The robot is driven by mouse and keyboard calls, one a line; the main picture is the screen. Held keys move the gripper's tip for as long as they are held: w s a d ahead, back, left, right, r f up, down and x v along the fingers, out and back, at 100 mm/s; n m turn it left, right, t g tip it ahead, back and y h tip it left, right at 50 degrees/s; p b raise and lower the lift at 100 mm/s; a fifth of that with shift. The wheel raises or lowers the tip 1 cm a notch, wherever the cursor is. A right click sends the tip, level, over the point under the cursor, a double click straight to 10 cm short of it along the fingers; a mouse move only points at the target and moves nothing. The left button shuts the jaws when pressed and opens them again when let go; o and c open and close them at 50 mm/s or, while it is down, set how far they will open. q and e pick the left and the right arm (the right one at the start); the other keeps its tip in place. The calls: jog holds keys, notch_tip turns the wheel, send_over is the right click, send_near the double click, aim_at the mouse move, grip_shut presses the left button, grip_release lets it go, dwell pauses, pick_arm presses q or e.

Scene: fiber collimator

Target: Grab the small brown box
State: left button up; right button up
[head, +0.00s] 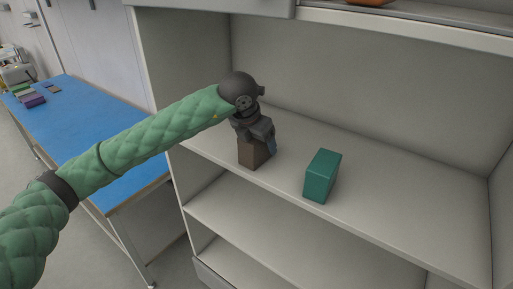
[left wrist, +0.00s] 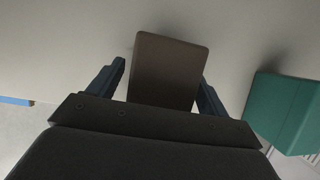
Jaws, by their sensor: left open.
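The small brown box (head: 252,154) stands on the middle shelf, near its left end. It also shows in the left wrist view (left wrist: 168,72), between the two fingers. My left gripper (head: 259,141) is above and around the box, and its fingers hide the upper part of the box in the head view. In the left wrist view the left gripper (left wrist: 162,82) is open, with one finger on each side of the box. A narrow gap shows at the left finger; whether the right finger touches the box I cannot tell. My right gripper is not in view.
A green box (head: 322,176) stands on the same shelf (head: 400,205), a little to the right of the brown box. The shelf unit's left side wall is close to my left arm. A blue-topped table (head: 90,130) is at the left. The shelf's right part is clear.

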pick_arm(q)
jog(key=shift+f+b, duration=0.15)
jog(key=shift+b, duration=0.25)
dwell(0.3)
jog(key=c, duration=1.1)
jog(key=shift+c, duration=0.2)
